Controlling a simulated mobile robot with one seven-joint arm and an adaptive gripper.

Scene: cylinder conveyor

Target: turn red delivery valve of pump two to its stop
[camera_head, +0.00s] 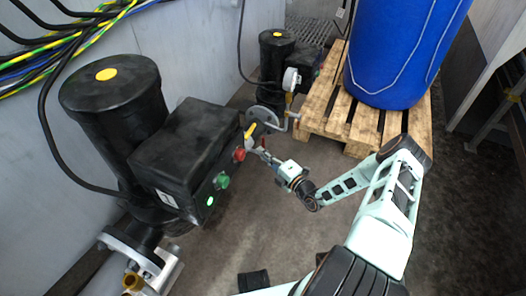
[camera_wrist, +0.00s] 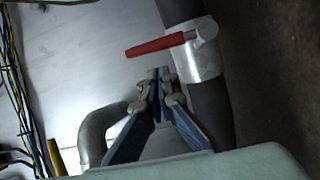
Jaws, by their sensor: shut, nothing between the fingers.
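The red valve lever (camera_wrist: 158,46) shows in the wrist view, lying nearly level across the picture from a silvery valve body (camera_wrist: 205,62) on a dark pipe. It looks small in the head view (camera_head: 263,143). My gripper (camera_wrist: 159,74) is shut and empty. In the wrist view its fingertips are just below the lever, beside the valve body; I cannot tell whether they touch it. In the head view my gripper (camera_head: 267,157) is right of the near black pump (camera_head: 112,98), by its box. I see no number on the pumps.
The black box (camera_head: 185,150) carries red (camera_head: 239,154) and green (camera_head: 222,181) buttons. A yellow handle (camera_head: 250,130) and grey pipework stand close to my gripper. A second black pump (camera_head: 270,72) and a pallet (camera_head: 328,107) with a blue barrel (camera_head: 398,50) stand behind.

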